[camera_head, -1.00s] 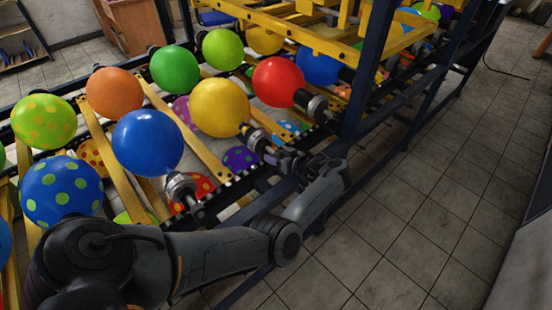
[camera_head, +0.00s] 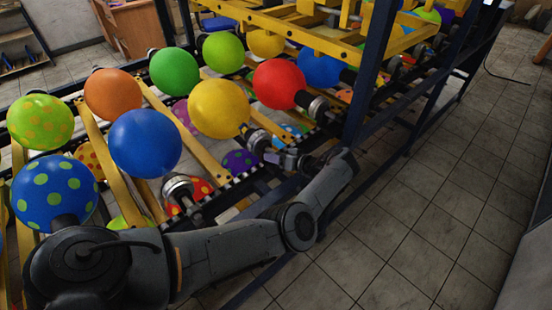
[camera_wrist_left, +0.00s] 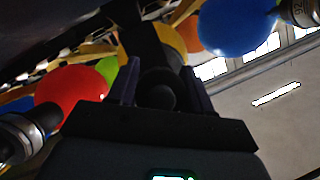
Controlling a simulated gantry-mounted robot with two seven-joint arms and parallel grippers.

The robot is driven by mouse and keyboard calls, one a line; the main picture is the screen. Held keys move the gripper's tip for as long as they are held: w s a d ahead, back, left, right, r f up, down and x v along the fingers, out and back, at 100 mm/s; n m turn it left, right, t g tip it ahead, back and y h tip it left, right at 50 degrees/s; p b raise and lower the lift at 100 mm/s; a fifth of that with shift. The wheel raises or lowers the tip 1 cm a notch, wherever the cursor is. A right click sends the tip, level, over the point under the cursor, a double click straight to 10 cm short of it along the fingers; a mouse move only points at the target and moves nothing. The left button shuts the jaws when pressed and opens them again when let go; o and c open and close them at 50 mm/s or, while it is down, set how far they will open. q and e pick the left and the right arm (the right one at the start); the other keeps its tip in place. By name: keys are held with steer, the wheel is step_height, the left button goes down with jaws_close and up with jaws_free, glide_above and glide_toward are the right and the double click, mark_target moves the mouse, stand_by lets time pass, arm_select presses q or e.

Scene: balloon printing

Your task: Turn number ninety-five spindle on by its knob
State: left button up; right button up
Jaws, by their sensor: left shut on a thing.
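A yellow balloon (camera_head: 219,108) sits on a dark spindle (camera_head: 256,140) at the near rail; I cannot read a number on that spindle. My left gripper (camera_head: 278,157) is at the outer end of this spindle. In the left wrist view, my left gripper (camera_wrist_left: 160,88) has its two fingers on either side of a dark round knob (camera_wrist_left: 158,92), shut on it. The spindle body shows dark behind the knob, with the yellow balloon (camera_wrist_left: 170,38) beyond. My right gripper is in neither view.
A blue balloon (camera_head: 145,143) on its spindle (camera_head: 180,190) and a red balloon (camera_head: 279,83) on its spindle (camera_head: 316,107) flank the yellow one. A dark blue post (camera_head: 371,75) stands right of the gripper. The tiled floor (camera_head: 430,200) at right is clear.

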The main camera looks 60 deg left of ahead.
arm_select(q)
steer(key=shift+r, duration=0.1)
steer(key=o, duration=1)
steer(key=b+v, duration=0.2)
steer(key=v, duration=0.7)
steer(key=shift+w+d+b, duration=0.15)
steer(key=shift+d+b, duration=0.15)
steer(key=shift+w+d+r, duration=0.15)
steer(key=shift+d+r, duration=0.1)
steer(key=shift+d, duration=0.2)
steer(key=shift+r, duration=0.1)
